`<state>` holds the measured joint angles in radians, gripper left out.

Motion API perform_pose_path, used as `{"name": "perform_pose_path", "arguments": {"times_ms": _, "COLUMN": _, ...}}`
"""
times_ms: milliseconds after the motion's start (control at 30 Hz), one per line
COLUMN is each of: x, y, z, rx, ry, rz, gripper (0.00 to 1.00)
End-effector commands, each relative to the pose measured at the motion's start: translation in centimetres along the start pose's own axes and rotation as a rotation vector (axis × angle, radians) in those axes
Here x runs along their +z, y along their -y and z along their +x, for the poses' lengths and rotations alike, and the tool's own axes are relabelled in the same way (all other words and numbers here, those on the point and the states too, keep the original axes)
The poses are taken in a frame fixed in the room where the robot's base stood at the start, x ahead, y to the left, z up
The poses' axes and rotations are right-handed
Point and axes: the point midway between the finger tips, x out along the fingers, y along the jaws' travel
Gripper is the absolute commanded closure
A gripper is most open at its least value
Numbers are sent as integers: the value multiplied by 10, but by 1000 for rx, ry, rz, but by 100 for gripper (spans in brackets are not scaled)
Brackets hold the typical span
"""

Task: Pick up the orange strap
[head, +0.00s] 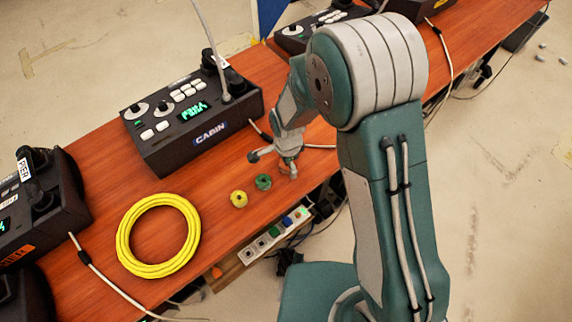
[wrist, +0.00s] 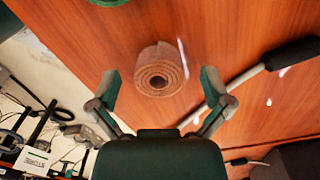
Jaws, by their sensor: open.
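The strap is a rolled coil, brownish orange (wrist: 158,70), lying on the wooden table in the wrist view. Its spiral end faces the camera. In the head view only a small brownish part of the strap (head: 284,168) shows beneath my gripper (head: 274,164), mostly hidden by it. In the wrist view my gripper (wrist: 160,76) is open, with one finger on each side of the coil. Clear gaps show between both fingers and the strap. The height of the fingertips above the table is hard to judge.
A green roll (head: 263,182) and a yellow roll (head: 239,198) lie close by. A large yellow cable coil (head: 128,258) lies further left. The black CABIN phone unit (head: 188,146) stands behind. A pale cable (wrist: 245,78) runs right of the strap. A power strip (head: 272,238) sits below the table edge.

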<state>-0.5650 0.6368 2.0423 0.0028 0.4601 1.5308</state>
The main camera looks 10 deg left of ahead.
Motion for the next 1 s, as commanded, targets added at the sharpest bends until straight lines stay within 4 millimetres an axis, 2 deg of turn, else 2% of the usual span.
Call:
{"name": "perform_pose_path", "arguments": {"times_ms": 67, "x": 0, "y": 0, "z": 0, "rx": 0, "ry": 0, "rz": 0, "gripper": 1}}
{"name": "perform_pose_path", "arguments": {"times_ms": 100, "x": 0, "y": 0, "z": 0, "rx": 0, "ry": 0, "rz": 0, "gripper": 9}}
{"name": "perform_pose_path", "arguments": {"times_ms": 133, "x": 0, "y": 0, "z": 0, "rx": 0, "ry": 0, "rz": 0, "gripper": 23}}
{"name": "perform_pose_path", "arguments": {"times_ms": 267, "x": 0, "y": 0, "z": 0, "rx": 1, "ry": -1, "rz": 0, "gripper": 57}}
{"name": "perform_pose_path", "arguments": {"times_ms": 300, "x": 0, "y": 0, "z": 0, "rx": 1, "ry": -1, "rz": 0, "gripper": 63}}
{"name": "perform_pose_path", "arguments": {"times_ms": 767, "x": 1, "y": 1, "z": -4, "rx": 1, "ry": -1, "rz": 0, "gripper": 65}}
{"name": "perform_pose_path", "arguments": {"times_ms": 867, "x": 1, "y": 1, "z": -12, "rx": 0, "ry": -1, "rz": 0, "gripper": 65}}
{"name": "perform_pose_path", "arguments": {"times_ms": 1000, "x": 2, "y": 0, "z": -36, "rx": -3, "ry": -1, "rz": -1, "gripper": 65}}
